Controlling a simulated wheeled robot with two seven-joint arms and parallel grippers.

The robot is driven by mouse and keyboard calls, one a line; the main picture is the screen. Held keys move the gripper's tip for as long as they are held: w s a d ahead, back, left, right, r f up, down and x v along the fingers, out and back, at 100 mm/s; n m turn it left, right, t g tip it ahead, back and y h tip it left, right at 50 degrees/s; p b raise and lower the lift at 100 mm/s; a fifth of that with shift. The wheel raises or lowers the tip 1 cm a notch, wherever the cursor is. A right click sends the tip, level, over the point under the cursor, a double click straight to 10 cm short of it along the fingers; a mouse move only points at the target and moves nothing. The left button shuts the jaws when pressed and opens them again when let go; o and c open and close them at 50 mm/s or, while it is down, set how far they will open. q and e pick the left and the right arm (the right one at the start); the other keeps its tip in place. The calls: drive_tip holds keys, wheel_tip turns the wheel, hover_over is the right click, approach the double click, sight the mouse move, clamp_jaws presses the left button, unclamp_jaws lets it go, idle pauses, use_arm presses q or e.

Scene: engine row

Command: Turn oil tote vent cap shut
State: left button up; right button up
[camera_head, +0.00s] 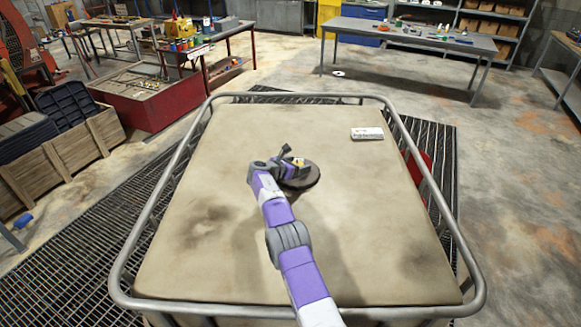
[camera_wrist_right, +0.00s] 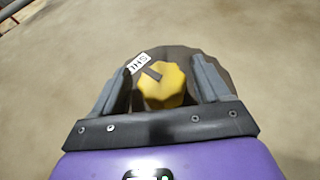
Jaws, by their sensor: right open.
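The oil tote (camera_head: 215,270) has a broad, stained beige top with a grey tube rail around it. A round dark lid (camera_head: 312,178) lies near the middle of the top. The yellow vent cap (camera_wrist_right: 163,84) shows in the right wrist view, with a dark bar mark on its top and a partly hidden white label (camera_wrist_right: 138,63) beside it. My right gripper (camera_head: 290,163) is over the lid; in the wrist view its open fingers (camera_wrist_right: 165,85) stand on both sides of the cap. I cannot tell whether they touch it. My left gripper is not in view.
The tote's tube rail (camera_head: 150,205) rises around the top on all sides. A small white label plate (camera_head: 367,133) lies at the back right of the top. Grating surrounds the tote. A workbench (camera_head: 405,35) and wooden crate (camera_head: 60,160) stand well away.

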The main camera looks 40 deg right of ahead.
drive_tip(key=shift+b+v, duration=0.75)
drive_tip(key=shift+v, duration=2.9)
drive_tip(key=shift+d, duration=0.1)
